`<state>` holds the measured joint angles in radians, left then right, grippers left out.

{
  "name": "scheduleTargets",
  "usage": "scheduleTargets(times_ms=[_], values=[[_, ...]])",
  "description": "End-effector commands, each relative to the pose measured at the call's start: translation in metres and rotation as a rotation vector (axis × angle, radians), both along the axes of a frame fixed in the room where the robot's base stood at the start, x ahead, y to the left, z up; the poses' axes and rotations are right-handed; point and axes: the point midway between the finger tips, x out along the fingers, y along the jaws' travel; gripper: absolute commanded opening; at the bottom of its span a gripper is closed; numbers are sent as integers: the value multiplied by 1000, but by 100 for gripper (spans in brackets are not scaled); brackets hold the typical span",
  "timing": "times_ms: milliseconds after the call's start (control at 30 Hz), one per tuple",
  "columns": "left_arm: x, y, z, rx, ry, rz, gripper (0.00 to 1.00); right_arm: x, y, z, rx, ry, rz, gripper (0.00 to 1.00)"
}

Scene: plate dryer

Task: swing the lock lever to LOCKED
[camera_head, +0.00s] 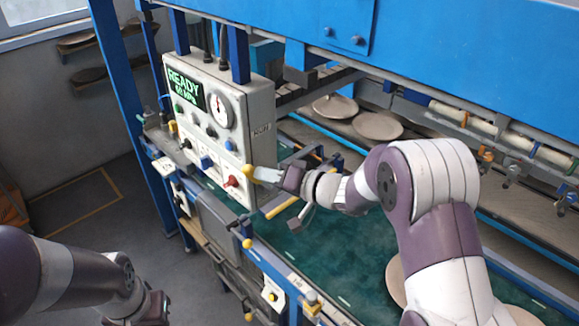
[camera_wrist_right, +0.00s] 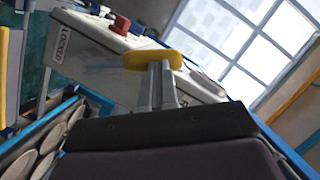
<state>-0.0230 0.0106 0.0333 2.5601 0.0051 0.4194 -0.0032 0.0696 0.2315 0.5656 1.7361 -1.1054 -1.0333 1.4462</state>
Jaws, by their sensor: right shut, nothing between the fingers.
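The lock lever shows as a yellow grip (camera_head: 249,171) at the lower right edge of the grey control box (camera_head: 263,118). In the right wrist view the yellow grip (camera_wrist_right: 150,59) is just past my fingertips, near a LOCKED label (camera_wrist_right: 62,45) on the box. My right gripper (camera_head: 262,174) is shut and empty, its fingertips at the yellow grip; I cannot tell whether they touch. The fingers also show in the wrist view (camera_wrist_right: 158,84). The lever's pivot is hidden. My left gripper (camera_head: 150,308) is at the bottom left, partly cut off.
A red knob (camera_head: 232,182) sits on the box front close to the lever. The display (camera_head: 185,91) reads READY. A blue beam (camera_head: 440,55) crosses above my right arm. Plates (camera_head: 377,125) lie on the dryer behind. The floor at left is clear.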

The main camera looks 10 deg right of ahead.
Motion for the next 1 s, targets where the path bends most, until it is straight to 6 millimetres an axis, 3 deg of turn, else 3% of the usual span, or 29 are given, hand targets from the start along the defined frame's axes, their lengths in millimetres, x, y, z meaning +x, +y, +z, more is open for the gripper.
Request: scheduleTargets(times_ms=[733,1000], values=[[0,0,-73,0,0,0,0,-21,42,-53,-565,-374,-2,0],[0,0,-85,0,0,0,0,-24,46,-66,-565,-374,-2,0]])
